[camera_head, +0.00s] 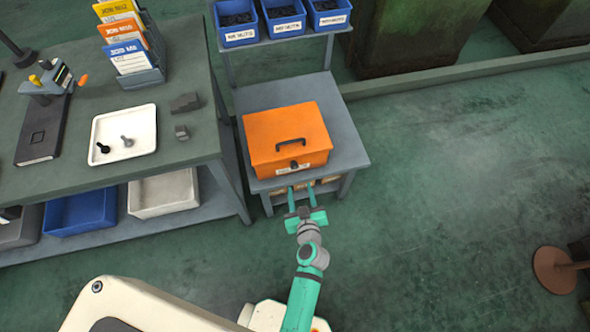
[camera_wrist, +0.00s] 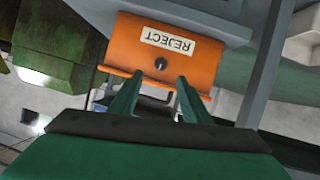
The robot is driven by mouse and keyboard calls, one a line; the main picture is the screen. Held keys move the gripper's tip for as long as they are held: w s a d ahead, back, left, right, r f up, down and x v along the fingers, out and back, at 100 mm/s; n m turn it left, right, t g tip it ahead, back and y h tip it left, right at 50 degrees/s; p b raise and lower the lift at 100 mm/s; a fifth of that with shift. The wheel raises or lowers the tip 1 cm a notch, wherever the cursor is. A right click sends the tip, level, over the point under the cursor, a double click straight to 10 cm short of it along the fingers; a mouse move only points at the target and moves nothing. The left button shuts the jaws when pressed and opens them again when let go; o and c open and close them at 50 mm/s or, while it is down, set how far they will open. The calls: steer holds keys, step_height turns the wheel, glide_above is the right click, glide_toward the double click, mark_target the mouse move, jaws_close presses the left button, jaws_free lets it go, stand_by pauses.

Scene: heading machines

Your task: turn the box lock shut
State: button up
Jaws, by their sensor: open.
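An orange box (camera_head: 287,132) with a black handle on its lid sits closed on a small grey stand (camera_head: 345,145). Its lock (camera_head: 294,164) is a small dark knob on the front face. In the wrist view the lock (camera_wrist: 161,63) shows as a round dark knob on the orange front, near a white REJECT label (camera_wrist: 168,44) seen upside down. My gripper (camera_head: 301,190) is open and empty, its teal fingers just in front of the box's front face. The fingertips (camera_wrist: 159,78) frame the area near the lock, apart from it. The lock's exact turn angle is too small to tell.
A workbench (camera_head: 75,130) with a white tray (camera_head: 123,134), a clamp fixture and card holders stands to the left. Blue bins (camera_head: 285,18) sit on a shelf behind the box. The floor at right is mostly clear, with a round brown base (camera_head: 553,270) at the far right.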

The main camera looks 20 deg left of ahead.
mark_target(295, 168)
steer(key=x, duration=1.1)
steer(key=shift+w+a, duration=0.1)
steer(key=shift+a, duration=0.25)
steer(key=c, duration=1)
